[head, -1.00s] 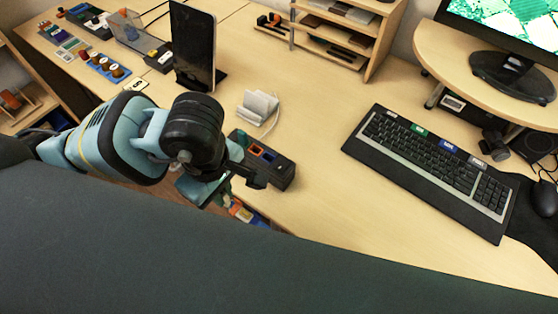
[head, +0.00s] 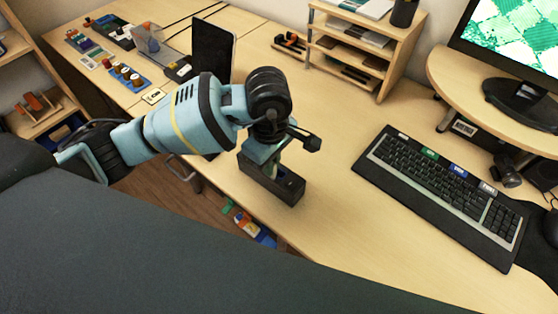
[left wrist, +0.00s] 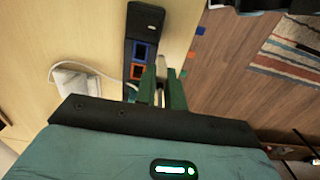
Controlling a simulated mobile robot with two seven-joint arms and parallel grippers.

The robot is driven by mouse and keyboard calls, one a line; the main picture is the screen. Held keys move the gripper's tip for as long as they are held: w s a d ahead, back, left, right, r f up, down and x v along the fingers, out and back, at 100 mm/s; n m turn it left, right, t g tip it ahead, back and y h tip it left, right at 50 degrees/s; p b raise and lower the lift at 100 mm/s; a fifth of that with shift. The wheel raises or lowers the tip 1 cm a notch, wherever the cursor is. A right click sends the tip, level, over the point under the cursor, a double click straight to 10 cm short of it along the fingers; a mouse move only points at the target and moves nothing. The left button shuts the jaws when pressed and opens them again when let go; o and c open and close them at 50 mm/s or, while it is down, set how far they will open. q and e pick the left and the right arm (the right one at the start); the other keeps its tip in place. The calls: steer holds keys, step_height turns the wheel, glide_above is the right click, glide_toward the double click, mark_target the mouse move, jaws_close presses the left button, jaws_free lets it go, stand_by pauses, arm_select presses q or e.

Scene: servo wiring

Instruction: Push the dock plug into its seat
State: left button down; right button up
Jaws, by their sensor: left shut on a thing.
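The dock (head: 284,190) is a long black box on the desk, near its front edge. In the left wrist view the dock (left wrist: 145,22) shows blue-rimmed and orange-rimmed openings. My left gripper (left wrist: 161,72) is shut, with its green fingers at the near end of the dock; in the head view the gripper (head: 258,165) is over the dock's far-left part. A small pale piece, apparently the plug (left wrist: 158,95), shows between the fingers, mostly hidden. I cannot tell whether it touches its seat. My right gripper is not in view.
A white block (left wrist: 82,84) with a white cable (left wrist: 105,72) lies beside the dock. A dark upright screen (head: 213,52) stands behind my arm. The keyboard (head: 440,190) is to the right, with clear desk between it and the dock. The desk edge drops to the floor nearby.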

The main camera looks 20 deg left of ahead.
arm_select(q)
steer(key=w, duration=0.2)
steer(key=shift+w+d+f, duration=0.1)
steer(key=shift+w+d, duration=0.25)
steer(key=shift+w+f, duration=0.2)
step_height(320, 180, down, 3)
steer(key=shift+f, duration=0.1)
steer(key=shift+f, duration=0.1)
steer(key=c, duration=1.5)
jaws_free()
